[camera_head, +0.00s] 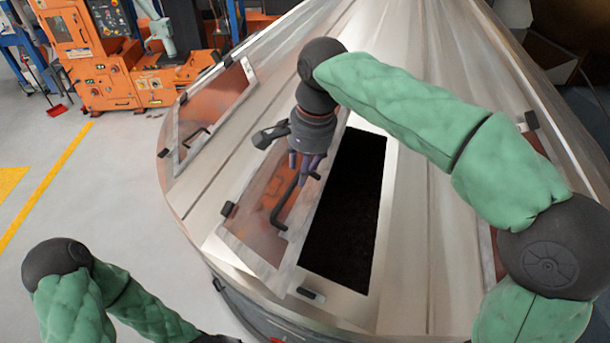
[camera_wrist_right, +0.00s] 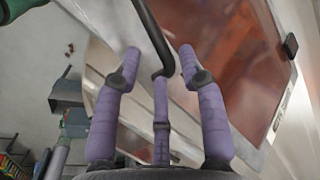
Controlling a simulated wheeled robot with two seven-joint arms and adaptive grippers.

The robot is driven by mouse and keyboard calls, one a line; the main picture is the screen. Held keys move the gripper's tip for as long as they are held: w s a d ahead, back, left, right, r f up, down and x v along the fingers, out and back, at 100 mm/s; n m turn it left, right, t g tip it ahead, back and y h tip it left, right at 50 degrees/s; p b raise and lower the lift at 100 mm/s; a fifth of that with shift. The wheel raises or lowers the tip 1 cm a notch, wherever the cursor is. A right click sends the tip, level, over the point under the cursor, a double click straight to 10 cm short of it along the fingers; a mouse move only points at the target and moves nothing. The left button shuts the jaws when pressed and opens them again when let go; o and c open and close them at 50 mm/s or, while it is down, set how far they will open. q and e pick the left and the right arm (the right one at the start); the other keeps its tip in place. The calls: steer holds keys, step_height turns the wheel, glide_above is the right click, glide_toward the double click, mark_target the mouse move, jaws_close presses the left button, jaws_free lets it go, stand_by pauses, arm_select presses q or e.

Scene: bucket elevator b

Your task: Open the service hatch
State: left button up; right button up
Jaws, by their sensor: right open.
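The service hatch (camera_head: 248,252) is a metal-framed panel with a reddish window on the sloping cone. It stands swung aside to the left, and the dark rectangular opening (camera_head: 345,215) beside it is uncovered. A bent black handle (camera_head: 276,212) sits on the panel. My right gripper (camera_head: 305,168) is at the handle's upper end, its purple fingers pointing down. In the wrist view the handle (camera_wrist_right: 150,35) runs between the spread fingers (camera_wrist_right: 160,62), with the hatch window (camera_wrist_right: 235,45) to the right. The right gripper is open; finger contact with the handle is unclear. My left gripper is out of view.
Another closed hatch with a reddish window (camera_head: 205,115) lies on the cone to the left. An orange machine (camera_head: 105,62) stands at the back left. The grey floor (camera_head: 110,190) with yellow lines is clear left of the cone.

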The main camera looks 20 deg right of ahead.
steer(key=shift+w+d+r, duration=0.1)
steer(key=shift+w+r, duration=0.3)
steer(key=shift+w, duration=0.1)
steer(key=shift+w+r, duration=0.1)
steer(key=shift+r, duration=0.1)
steer(key=shift+a+r, duration=0.25)
steer(key=shift+r, duration=0.15)
